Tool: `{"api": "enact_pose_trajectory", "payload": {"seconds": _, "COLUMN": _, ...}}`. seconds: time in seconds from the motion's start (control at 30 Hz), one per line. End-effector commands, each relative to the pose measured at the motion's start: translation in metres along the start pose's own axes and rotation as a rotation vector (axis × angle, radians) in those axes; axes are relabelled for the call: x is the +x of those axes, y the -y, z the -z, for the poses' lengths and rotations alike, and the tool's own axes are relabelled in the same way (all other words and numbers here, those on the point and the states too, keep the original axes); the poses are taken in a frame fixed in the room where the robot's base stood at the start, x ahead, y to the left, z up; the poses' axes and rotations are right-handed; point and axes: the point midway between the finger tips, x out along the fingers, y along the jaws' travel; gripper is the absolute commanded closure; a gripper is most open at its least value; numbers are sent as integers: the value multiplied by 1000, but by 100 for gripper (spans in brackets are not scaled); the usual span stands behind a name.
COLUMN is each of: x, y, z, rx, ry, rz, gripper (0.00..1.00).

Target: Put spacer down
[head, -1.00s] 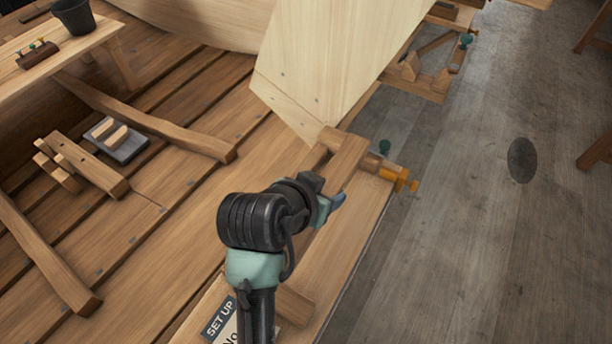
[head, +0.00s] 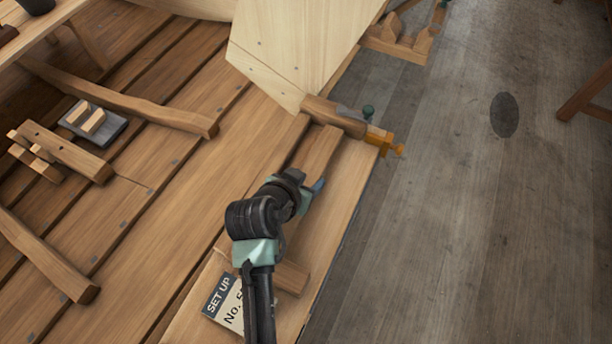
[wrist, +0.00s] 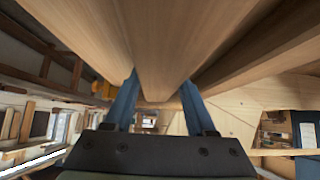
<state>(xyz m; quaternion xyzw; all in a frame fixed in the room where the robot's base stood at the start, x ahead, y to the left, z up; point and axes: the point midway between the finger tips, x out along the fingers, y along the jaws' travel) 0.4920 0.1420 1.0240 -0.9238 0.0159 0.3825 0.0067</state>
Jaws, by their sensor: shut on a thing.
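My gripper (head: 314,188) is low over the plank bench at the centre of the head view, its blue fingertips partly hidden by my own wrist. In the wrist view my gripper (wrist: 160,100) has one blue finger on each side of a long, pale brown wooden bar, which I take to be the spacer (wrist: 158,45). In the head view the spacer (head: 318,150) reaches from my gripper towards the clamp. I cannot tell whether it touches the wood below.
An orange clamp (head: 384,141) grips a wooden block at the pale hull plank's (head: 290,55) lower corner. A grey slab (head: 108,128) with wooden pieces is at left. Grey floor is open at right.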

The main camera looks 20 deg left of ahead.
Motion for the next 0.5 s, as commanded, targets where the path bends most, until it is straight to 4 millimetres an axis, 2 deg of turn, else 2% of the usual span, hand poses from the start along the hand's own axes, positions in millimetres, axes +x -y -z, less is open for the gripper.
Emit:
{"api": "enact_pose_trajectory", "payload": {"seconds": 0.27, "x": 2, "y": 0, "z": -1, "rx": 0, "ry": -3, "rz": 1, "gripper": 100}}
{"api": "enact_pose_trajectory", "payload": {"seconds": 0.3, "x": 2, "y": 0, "z": -2, "rx": 0, "ry": 0, "rz": 0, "gripper": 39}}
{"api": "enact_pose_trajectory", "payload": {"seconds": 0.43, "x": 2, "y": 0, "z": -2, "rx": 0, "ry": 0, "rz": 0, "gripper": 15}}
{"api": "enact_pose_trajectory", "payload": {"seconds": 0.5, "x": 2, "y": 0, "z": -2, "rx": 0, "ry": 0, "rz": 0, "gripper": 14}}
